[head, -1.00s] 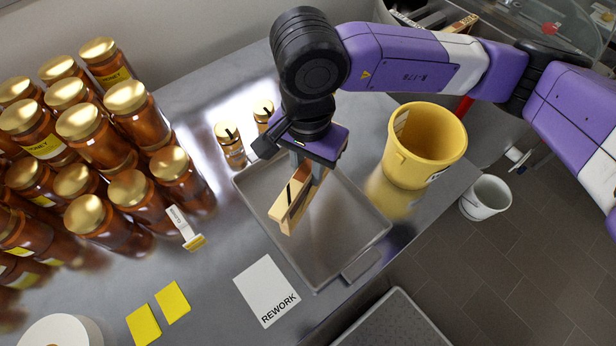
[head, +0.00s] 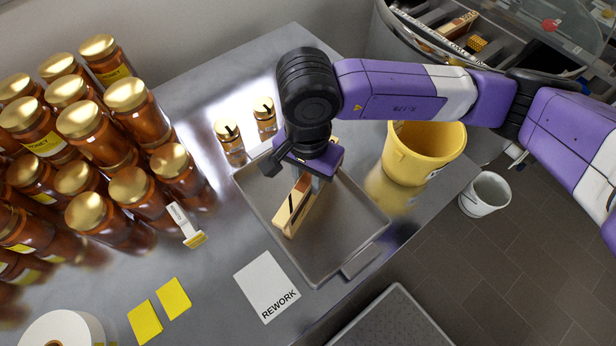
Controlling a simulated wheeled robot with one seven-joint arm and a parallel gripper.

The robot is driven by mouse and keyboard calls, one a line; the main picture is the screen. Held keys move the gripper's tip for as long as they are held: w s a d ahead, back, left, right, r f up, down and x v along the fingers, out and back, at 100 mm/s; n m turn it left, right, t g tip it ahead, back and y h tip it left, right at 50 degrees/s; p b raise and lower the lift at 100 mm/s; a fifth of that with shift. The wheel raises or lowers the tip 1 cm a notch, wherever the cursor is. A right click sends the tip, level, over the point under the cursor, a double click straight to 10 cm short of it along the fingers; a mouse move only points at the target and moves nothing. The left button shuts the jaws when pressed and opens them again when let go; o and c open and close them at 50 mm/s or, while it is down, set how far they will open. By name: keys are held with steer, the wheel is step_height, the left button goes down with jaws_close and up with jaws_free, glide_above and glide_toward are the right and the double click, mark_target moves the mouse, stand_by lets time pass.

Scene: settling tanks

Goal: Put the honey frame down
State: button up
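The honey frame (head: 294,208) is a light wooden frame with a dark mark on its near end. It stands at a slant within the grey metal tray (head: 345,258) on the steel table. My gripper (head: 317,183) points down over the tray and is shut on the frame's upper part. The palm and wrist hide much of the frame and most of the fingers. The frame is low over the tray floor. I cannot tell whether its underside touches the floor.
Several amber honey jars (head: 98,142) crowd the left, with two small jars (head: 229,135) behind the tray. A yellow bucket (head: 422,158) stands right of it. A white REWORK card (head: 267,287), yellow cards (head: 145,322) and a brush-like tool (head: 187,225) lie in front and left.

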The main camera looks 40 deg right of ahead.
steer(key=o, duration=0.4)
step_height(320, 180, up, 12)
steer(key=b, duration=0.2)
steer(key=shift+r, duration=0.15)
